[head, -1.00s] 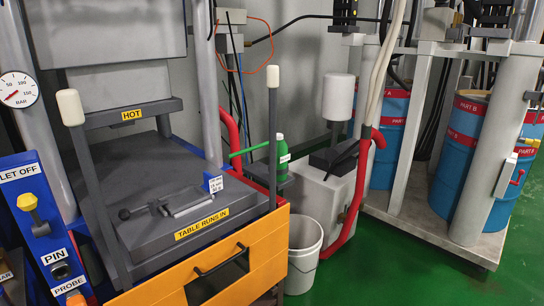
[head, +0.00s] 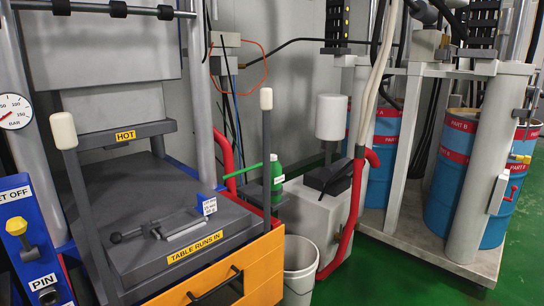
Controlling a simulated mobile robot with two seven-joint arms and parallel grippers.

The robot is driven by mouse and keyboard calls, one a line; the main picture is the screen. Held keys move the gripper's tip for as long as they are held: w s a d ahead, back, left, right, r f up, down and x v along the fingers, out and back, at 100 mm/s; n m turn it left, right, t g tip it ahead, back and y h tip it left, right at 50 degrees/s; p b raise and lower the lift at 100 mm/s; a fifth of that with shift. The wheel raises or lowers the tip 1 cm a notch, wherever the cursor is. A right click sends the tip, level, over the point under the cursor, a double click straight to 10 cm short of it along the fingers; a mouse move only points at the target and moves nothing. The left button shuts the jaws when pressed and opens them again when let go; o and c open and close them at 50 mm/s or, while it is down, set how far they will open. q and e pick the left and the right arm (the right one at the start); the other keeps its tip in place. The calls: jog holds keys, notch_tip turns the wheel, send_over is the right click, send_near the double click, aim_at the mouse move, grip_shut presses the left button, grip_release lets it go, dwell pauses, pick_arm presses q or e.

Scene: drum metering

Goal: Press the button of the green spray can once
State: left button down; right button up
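The green spray can (head: 277,177) stands upright behind the right end of the orange-fronted press table, with a green straw-like tube reaching left from its top. A white label shows on its side. Neither of my grippers is in the head view.
The press table (head: 130,262) has two posts with pale knobs (head: 62,131), one rising just left of the can. A white bucket (head: 300,262) stands on the floor right of the table. Red hoses (head: 352,215) and blue drums (head: 462,170) stand further right. Green floor at the lower right is clear.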

grip_shut()
dwell(1.3)
